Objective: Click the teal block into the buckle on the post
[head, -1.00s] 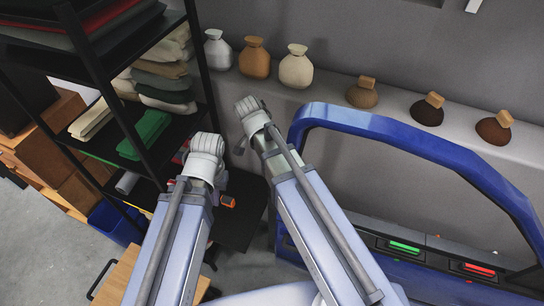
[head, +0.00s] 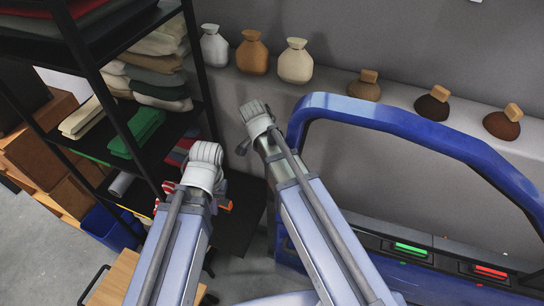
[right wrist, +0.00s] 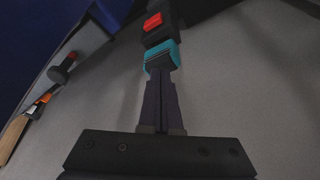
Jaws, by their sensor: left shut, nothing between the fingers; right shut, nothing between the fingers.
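In the right wrist view the teal block (right wrist: 162,57) lies just beyond the tips of my right gripper (right wrist: 160,75), in line with its shut fingers. I cannot tell whether the tips touch it. Beyond the block is the black buckle with a red button (right wrist: 153,21). The block lies right against or very near the buckle; I cannot tell how far in it sits. In the head view the end of my left arm (head: 205,165) is in front of the shelf, its fingers mostly hidden. The right gripper's fingers are largely hidden there too, behind its wrist.
A blue car door frame (head: 400,130) with green (head: 410,248) and red (head: 490,271) lit panels stands at the right. A black shelf with folded cloths (head: 135,130) is at the left. Several jars and pouches (head: 295,62) line the back ledge. Tools (right wrist: 62,70) show left in the wrist view.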

